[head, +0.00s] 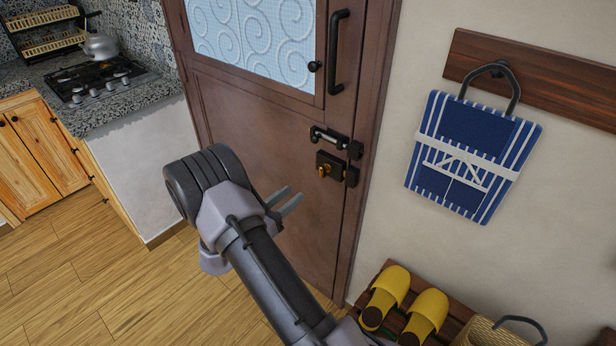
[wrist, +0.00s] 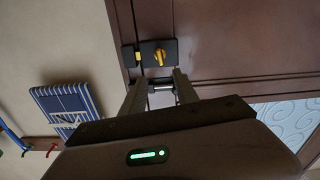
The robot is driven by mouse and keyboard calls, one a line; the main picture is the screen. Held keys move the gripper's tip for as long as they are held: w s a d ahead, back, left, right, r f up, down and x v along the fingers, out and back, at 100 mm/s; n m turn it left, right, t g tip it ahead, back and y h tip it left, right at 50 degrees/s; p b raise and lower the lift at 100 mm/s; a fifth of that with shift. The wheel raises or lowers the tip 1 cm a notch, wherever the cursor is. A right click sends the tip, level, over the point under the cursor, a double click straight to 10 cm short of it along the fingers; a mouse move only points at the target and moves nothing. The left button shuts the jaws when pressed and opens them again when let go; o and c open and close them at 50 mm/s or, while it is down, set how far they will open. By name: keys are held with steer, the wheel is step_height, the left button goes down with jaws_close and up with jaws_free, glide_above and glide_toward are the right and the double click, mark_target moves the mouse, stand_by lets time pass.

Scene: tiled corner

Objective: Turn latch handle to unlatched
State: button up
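The latch is a dark box with a small yellow-orange turn handle (head: 323,171) on the right edge of the brown door (head: 262,135). The handle (wrist: 159,57) also shows in the wrist view, just beyond and between my fingertips, standing upright in the picture. A dark slide bolt (head: 328,138) sits above the latch. In the wrist view the bolt (wrist: 162,87) shows between my fingers. My gripper (head: 285,201) is open and empty, its two fingers apart in front of the door, below and left of the latch in the head view. The gripper (wrist: 157,76) touches nothing that I can make out.
A blue striped bag (head: 464,155) hangs from a wooden rack (head: 535,72) right of the door. Yellow slippers (head: 428,311) and a basket (head: 483,332) sit on a low slatted bench. A counter with a stove (head: 97,81) stands left. Floor (head: 125,290) is clear at left.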

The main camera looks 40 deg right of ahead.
mark_target(320, 172)
steer(key=d, duration=0.4)
steer(key=d+b, duration=0.1)
steer(key=d, duration=0.3)
steer(key=w+d+b, duration=0.1)
steer(key=d, duration=0.3)
steer(key=shift+d, duration=0.2)
jaws_close()
